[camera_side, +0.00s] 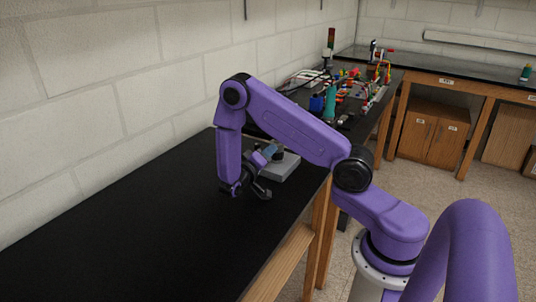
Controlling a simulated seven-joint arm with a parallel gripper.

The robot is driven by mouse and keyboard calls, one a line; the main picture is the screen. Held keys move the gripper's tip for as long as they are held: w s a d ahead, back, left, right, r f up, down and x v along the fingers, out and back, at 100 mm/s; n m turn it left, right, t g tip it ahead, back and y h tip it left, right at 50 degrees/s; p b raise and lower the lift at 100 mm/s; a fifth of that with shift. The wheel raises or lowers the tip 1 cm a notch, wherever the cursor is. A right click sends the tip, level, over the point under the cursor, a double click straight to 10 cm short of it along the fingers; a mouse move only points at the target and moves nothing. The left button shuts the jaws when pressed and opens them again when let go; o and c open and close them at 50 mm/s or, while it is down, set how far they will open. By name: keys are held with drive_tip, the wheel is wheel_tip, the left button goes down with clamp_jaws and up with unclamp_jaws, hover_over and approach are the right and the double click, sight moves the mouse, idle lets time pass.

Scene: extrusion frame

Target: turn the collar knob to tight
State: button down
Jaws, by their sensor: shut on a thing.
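A flat grey block (286,168) lies on the black bench top, partly behind my gripper. A small dark and bluish part (273,153) shows above the block's left side and appears to be the collar knob's fixture. My gripper (262,177) is low over the bench at the block's left edge, beneath my purple wrist. It is shut on what appears to be the collar knob. The fingers and wrist hide most of the knob, so its turn position and any markings cannot be read.
The black bench (120,228) is clear to the left and front, along a white block wall (90,120). Behind the block stand a teal bottle (330,104), a blue container (316,103) and several colourful small items. The bench's wooden front edge (283,262) runs at the right.

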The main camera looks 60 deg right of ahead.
drive_tip(key=c, duration=1)
unclamp_jaws()
drive_tip(key=a, duration=1.7)
drive_tip(key=shift+a, duration=0.25)
